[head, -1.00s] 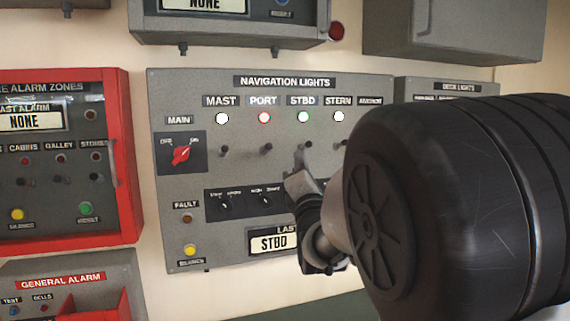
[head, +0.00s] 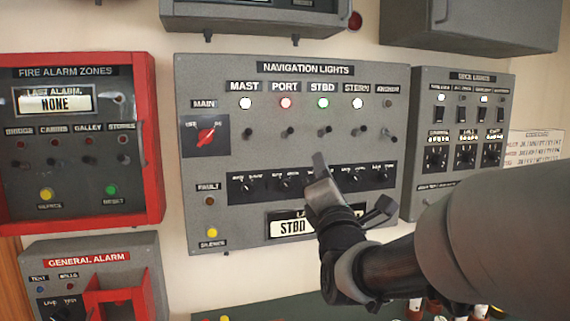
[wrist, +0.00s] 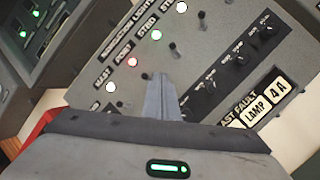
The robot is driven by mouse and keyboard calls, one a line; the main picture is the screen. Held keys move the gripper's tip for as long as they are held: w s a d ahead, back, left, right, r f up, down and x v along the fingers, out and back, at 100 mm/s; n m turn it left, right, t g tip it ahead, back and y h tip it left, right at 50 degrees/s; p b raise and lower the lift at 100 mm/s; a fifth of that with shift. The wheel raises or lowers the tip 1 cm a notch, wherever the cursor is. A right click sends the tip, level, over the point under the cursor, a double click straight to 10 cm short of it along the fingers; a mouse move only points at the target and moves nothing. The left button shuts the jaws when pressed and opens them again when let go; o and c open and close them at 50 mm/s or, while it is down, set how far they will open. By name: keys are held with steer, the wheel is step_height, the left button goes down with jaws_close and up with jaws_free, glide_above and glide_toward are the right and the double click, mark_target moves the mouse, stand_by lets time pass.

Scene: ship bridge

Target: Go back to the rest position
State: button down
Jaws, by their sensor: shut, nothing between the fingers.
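My gripper (head: 320,165) is shut and empty. In the head view it is in front of the lower middle of the grey navigation lights panel (head: 230,75), with its fingertips over the area between the toggle row and the row of small black knobs. The wrist view shows the closed fingers (wrist: 163,95) pointing at the same panel (wrist: 85,60). The mast, port, stbd and stern lamps are lit; the anchor lamp is dark. My forearm covers the lower right of the head view. My wrist hides part of the panel's last-fault display (head: 291,226).
The red-framed fire alarm panel (head: 155,130) is at left, with the general alarm box (head: 120,270) below. The deck lights panel (head: 465,85) is at right. Grey boxes (head: 470,25) hang above. A green surface with small items lies below.

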steer(key=s+f+m+g+p, duration=0.2)
steer(key=s+f+m+g, duration=0.3)
steer(key=s+m, duration=0.3)
steer(key=s+f+m+g+p, duration=0.2)
steer(key=s+f+m+g, duration=0.4)
steer(key=s+m, duration=0.2)
steer(key=s+d+f+m+g+p, duration=0.1)
steer(key=s+f+m+g, duration=0.4)
steer(key=s, duration=0.6)
steer(key=m+g, duration=0.1)
steer(key=m, duration=0.1)
steer(key=shift+s+f+m+p, duration=0.25)
steer(key=shift+f+m+p, duration=0.1)
steer(key=shift+m+p, duration=0.05)
